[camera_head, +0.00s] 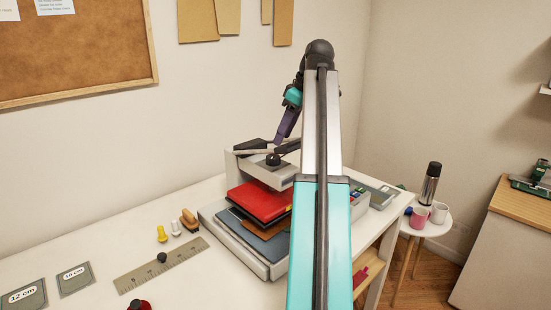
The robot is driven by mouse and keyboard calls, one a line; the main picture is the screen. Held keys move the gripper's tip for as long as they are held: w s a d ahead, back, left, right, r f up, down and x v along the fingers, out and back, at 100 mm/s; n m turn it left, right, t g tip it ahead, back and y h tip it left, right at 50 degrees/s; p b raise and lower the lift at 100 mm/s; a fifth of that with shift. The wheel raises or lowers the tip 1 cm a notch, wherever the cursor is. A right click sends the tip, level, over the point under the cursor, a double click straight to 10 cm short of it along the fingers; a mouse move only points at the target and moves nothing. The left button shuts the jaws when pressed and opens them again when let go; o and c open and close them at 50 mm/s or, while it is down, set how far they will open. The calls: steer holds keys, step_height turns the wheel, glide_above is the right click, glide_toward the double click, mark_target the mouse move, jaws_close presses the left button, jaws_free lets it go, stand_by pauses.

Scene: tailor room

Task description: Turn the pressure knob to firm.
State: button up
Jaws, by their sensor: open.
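The press (240,249) is a pale machine on the white table, with a raised upper head over its base. A round black knob (273,160) sits on top of the head; I take it as the pressure knob. No firm mark or knob pointer is legible at this size. My gripper (272,148) hangs from the purple wrist link just above and around the knob. Its dark jaws are spread apart and empty. I cannot tell whether they touch the knob. My arm hides the right part of the press.
A red folded piece (264,200) lies under the press head. A ruler (160,264), a wooden-handled stamp (190,220) and a yellow peg (162,233) lie left of the press. A stool (430,229) with a flask (430,184) and cups stands right.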

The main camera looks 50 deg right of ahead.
mark_target(273, 156)
steer(key=shift+p+x, duration=0.6)
steer(key=shift+x, duration=3.35)
steer(key=c, duration=0.8)
steer(key=shift+o, duration=0.2)
